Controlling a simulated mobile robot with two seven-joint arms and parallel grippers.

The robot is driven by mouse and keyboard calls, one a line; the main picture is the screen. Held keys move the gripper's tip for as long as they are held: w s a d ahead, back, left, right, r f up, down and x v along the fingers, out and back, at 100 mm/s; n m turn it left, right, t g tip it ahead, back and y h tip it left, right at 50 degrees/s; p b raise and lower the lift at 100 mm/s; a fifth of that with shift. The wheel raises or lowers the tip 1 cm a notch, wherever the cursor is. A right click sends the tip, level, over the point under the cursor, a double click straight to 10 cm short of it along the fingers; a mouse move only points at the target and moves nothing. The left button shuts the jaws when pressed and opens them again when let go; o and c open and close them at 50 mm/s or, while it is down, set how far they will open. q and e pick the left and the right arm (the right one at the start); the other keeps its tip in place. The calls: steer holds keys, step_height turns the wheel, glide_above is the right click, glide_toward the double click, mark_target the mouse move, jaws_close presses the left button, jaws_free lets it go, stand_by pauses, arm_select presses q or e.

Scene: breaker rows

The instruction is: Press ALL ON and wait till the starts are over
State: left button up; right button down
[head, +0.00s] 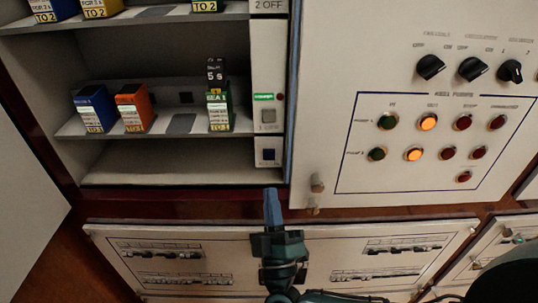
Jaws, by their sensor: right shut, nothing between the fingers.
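My right gripper (272,207) is shut and empty, its blue fingers pointing up in front of the ledge below the breaker shelves. The fingertips appear just below the dark blue button; I cannot tell the depth gap. I cannot read which button is ALL ON. The lower shelf holds a blue breaker (95,109), an orange breaker (135,107) and a green breaker (219,110) with a black "5 s" tag (215,74).
An upper shelf (150,15) holds several breakers, cut off at the top. A white panel (400,180) on the right has black knobs, two orange lit lamps (428,122) and several red and green ones. Small knobs (316,183) protrude right of my gripper. A slider panel (200,245) lies below.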

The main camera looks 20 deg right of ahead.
mark_target(269, 155)
steer(key=w+b, duration=0.1)
steer(key=w, duration=0.1)
steer(key=w+d+b, duration=0.1)
steer(key=w+b, duration=0.1)
steer(key=w, duration=0.1)
steer(key=w+d+b, duration=0.1)
steer(key=w, duration=0.2)
steer(key=shift+w+d, duration=0.2)
steer(key=shift+w, duration=0.05)
arm_select(q)
steer(key=shift+w+d+f+t+h, duration=0.15)
steer(key=shift+d+f+t, duration=0.05)
steer(key=shift+d, duration=0.15)
steer(key=shift+w+d+f+t+h, duration=0.15)
steer(key=shift+d+t, duration=0.05)
steer(key=shift+d, duration=0.15)
steer(key=shift+w, duration=0.15)
steer(key=shift+r, duration=0.15)
arm_select(e)
steer(key=shift+w, duration=0.15)
stand_by(0.9)
